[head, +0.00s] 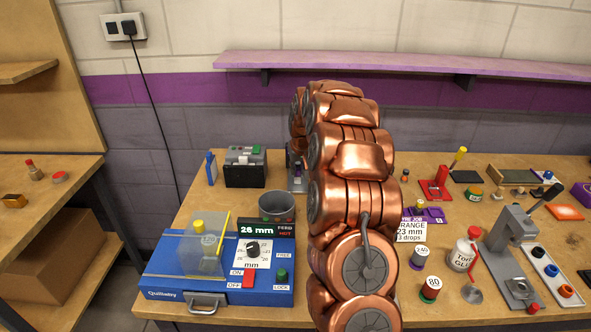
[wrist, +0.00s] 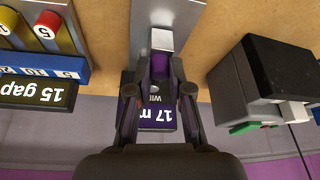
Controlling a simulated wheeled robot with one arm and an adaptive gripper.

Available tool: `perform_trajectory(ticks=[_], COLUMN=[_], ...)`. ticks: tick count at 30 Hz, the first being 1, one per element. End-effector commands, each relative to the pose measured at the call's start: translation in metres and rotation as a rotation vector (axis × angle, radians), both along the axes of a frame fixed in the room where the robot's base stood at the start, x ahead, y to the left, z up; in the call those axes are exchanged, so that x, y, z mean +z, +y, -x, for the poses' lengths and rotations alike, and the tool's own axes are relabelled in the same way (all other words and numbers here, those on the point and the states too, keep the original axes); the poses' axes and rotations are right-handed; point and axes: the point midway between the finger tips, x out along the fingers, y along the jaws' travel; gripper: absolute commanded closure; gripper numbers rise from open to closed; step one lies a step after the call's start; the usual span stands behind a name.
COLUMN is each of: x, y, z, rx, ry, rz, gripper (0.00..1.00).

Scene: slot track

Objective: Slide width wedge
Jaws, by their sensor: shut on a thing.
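In the wrist view a wedge-like piece (wrist: 161,41) with a pale grey end and purple sides sits on a grey metal track (wrist: 180,16). My gripper (wrist: 160,64) is shut on this piece, one dark finger on each side. A purple display (wrist: 158,116) reading "17 m…" and "WID…", upside down, shows between and behind the fingers, partly covered.
In the wrist view a black box (wrist: 262,85) stands close on the right; a blue rack (wrist: 40,62) with a "15 gap" display is on the left. In the head view a blue machine (head: 180,290) reading "26 mm" fills the bench's front left. Several tools crowd the right.

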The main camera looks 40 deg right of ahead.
Motion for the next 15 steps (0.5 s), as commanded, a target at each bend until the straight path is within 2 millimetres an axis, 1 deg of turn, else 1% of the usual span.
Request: perform_trajectory(ticks=[5, 12, 15], x=[-0.001, -0.002, -0.001], y=[0.003, 0.014, 0.016], z=[0.003, 0.017, 0.020], rx=[0.000, 0.001, 0.001], ry=[0.000, -0.001, 0.001], rz=[-0.001, -0.002, -0.002], gripper=[1.00, 1.00, 1.00])
